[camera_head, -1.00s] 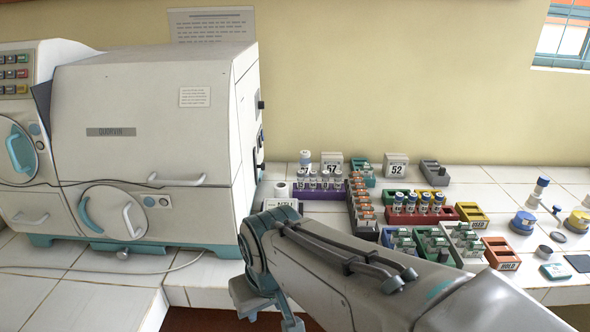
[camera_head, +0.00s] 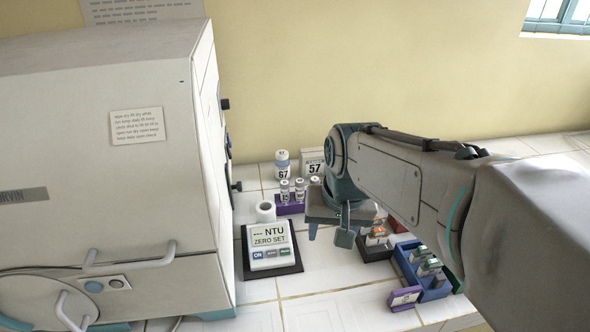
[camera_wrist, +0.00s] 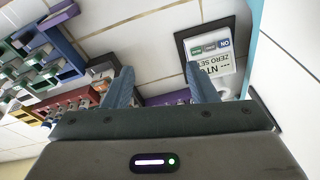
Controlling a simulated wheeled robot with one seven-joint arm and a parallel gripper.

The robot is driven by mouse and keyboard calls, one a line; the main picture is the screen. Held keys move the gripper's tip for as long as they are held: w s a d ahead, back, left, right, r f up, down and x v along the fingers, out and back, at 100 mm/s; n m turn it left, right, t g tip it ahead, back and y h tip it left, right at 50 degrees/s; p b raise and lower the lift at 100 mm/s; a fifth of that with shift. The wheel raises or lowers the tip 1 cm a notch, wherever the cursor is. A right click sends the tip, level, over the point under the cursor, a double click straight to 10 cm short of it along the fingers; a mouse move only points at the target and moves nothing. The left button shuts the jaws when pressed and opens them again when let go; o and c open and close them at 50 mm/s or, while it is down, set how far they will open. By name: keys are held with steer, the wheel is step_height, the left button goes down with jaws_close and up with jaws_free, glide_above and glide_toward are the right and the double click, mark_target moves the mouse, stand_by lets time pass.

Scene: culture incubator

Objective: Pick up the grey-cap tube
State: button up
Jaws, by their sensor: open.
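My gripper (camera_head: 330,233) hangs above the bench, in front of the purple rack (camera_head: 291,209), its jaws apart. The wrist view shows both fingers of my gripper (camera_wrist: 161,86) spread, with bare tile and the edge of the purple rack (camera_wrist: 168,98) between them and nothing held. Several clear tubes with pale caps (camera_head: 299,188) stand upright in the purple rack; my arm hides the rack's right end. A blue rack (camera_head: 408,268) holds vials whose caps look greyish or greenish. I cannot tell which tube is the grey-cap one.
An NTU meter (camera_head: 271,248) on a dark pad lies left of my gripper. A white-labelled bottle marked 67 (camera_head: 283,170) and a 57 sign (camera_head: 313,162) stand behind. The incubator-like machine (camera_head: 100,150) walls the left.

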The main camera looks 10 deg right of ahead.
steer(key=w+d+r+m+g+p, duration=0.1)
steer(key=w+r+m, duration=0.15)
steer(key=w, duration=0.55)
steer(key=w+r+m+p, duration=0.15)
steer(key=w+m, duration=0.25)
steer(key=w, duration=0.5)
steer(key=m+g+y+p, duration=0.1)
steer(key=m+g, duration=0.1)
steer(key=m, duration=0.5)
glide_above(300, 180)
step_height(300, 180, down, 11)
steer(key=shift+d+f, duration=0.15)
steer(key=shift+f, duration=0.05)
steer(key=shift+s+a+f+p, duration=0.1)
steer(key=shift+f+p, duration=0.3)
steer(key=shift+f, duration=1)
steer(key=shift+a+f+p, duration=0.1)
steer(key=shift+f+p, duration=0.25)
steer(key=shift+f, duration=1.05)
steer(key=c, duration=1.1)
